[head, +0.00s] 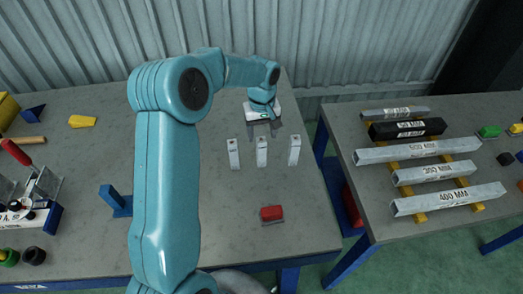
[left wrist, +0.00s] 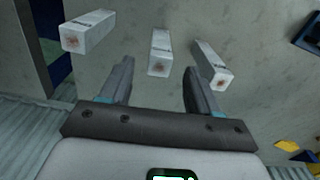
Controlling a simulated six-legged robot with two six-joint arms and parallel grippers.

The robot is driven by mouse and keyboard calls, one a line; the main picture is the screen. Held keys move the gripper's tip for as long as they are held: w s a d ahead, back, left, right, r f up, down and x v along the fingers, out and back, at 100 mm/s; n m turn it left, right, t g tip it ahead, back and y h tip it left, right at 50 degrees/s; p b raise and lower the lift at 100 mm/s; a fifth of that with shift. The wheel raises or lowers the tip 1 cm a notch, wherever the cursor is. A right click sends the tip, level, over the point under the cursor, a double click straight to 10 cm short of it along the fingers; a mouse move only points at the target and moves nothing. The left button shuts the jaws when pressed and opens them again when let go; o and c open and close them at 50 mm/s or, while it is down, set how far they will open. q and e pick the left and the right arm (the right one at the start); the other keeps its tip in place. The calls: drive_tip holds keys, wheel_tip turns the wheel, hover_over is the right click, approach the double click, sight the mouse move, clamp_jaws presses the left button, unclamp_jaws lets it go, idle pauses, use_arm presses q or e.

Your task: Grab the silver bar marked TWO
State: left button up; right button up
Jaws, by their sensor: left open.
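Three short silver bars appear upright in a row on the grey table: a left one (head: 234,154), a middle one (head: 262,152) and a right one (head: 294,151) in the head view. Their small markings are too blurred to read. My left gripper (head: 263,128) is open behind the middle bar. In the left wrist view, the open fingers (left wrist: 156,73) point toward the middle bar (left wrist: 159,50), which lies between their lines. The other bars (left wrist: 88,32) (left wrist: 211,64) are outside the fingers. Nothing is held. My right gripper is not in view.
A red block (head: 271,213) lies nearer the table's front edge. A blue bracket (head: 116,202) and a clamp fixture (head: 38,190) are at left. A second table (head: 370,220) at right carries longer labelled bars (head: 418,151). A corrugated wall (head: 330,40) stands behind.

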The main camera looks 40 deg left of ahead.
sight(261, 146)
use_arm(q)
wheel_tip(261, 146, down, 2)
drive_tip(key=shift+a+f, duration=0.1)
drive_tip(key=shift+a, duration=0.05)
wheel_tip(261, 146, down, 5)
drive_tip(key=shift+w+a+p, duration=0.1)
drive_tip(key=shift+p, duration=0.85)
drive_tip(key=shift+f, duration=0.2)
drive_tip(key=c, duration=1.1)
drive_tip(key=shift+r, duration=0.15)
